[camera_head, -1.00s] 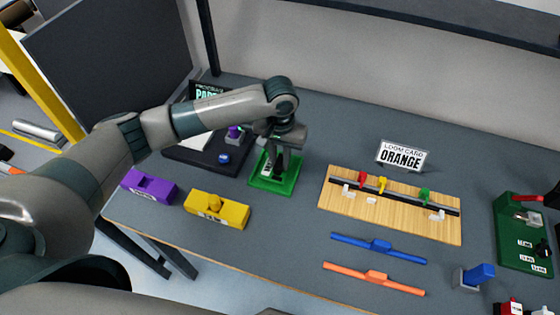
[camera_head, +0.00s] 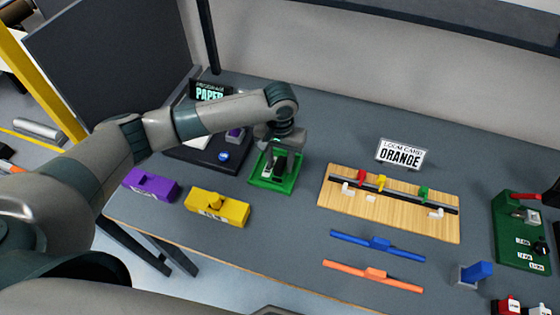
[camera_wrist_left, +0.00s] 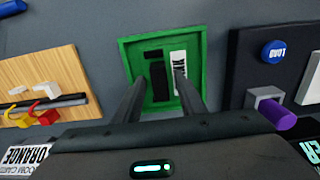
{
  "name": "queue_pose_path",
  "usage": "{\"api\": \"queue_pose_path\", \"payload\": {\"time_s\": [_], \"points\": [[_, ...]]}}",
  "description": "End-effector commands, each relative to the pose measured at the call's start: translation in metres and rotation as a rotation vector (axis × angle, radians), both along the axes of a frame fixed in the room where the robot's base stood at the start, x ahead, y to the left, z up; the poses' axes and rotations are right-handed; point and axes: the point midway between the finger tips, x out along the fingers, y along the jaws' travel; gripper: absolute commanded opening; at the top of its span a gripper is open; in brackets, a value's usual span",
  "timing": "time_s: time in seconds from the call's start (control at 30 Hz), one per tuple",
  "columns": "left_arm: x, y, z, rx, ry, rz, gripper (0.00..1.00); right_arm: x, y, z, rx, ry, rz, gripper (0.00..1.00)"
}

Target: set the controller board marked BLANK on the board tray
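The board tray (camera_head: 258,180) is green with a raised rim and lies flat on the table. It also shows in the left wrist view (camera_wrist_left: 197,45). Inside it are a black piece (camera_wrist_left: 158,82) and, beside it, a white strip (camera_wrist_left: 179,62) with dark lettering, too small to read surely; I cannot tell whether they are one board. My left gripper (camera_wrist_left: 159,78) is above the tray, its two fingers apart, with the black piece showing between them and nothing visibly held. The right finger partly covers the white strip. My right gripper is not in view.
Purple (camera_head: 150,185) and yellow (camera_head: 218,207) blocks lie left of the tray. A wooden board (camera_head: 390,214) with a rail is to the right, with blue (camera_head: 378,245) and orange (camera_head: 373,273) bars in front.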

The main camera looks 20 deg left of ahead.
Motion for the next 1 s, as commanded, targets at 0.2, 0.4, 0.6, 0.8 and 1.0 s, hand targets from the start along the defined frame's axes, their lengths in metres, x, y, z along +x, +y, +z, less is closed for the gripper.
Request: {"api": "queue_pose_path", "payload": {"time_s": [0.2,0.4,0.6,0.8,1.0], "points": [[0.001,0.0,0.012,-0.001,-0.001,-0.001,0.37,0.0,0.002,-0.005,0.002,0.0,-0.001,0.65],[0.001,0.0,0.04,-0.002,-0.003,-0.001,0.37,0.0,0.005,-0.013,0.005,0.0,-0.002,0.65],[0.001,0.0,0.076,0.0,-0.004,-0.001,0.37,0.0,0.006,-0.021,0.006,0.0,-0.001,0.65],[0.001,-0.001,0.106,-0.001,-0.002,0.0,0.37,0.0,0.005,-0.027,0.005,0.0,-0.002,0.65],[0.0,-0.001,0.12,-0.001,0.0,-0.001,0.37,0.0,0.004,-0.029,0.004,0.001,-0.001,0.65]]}}
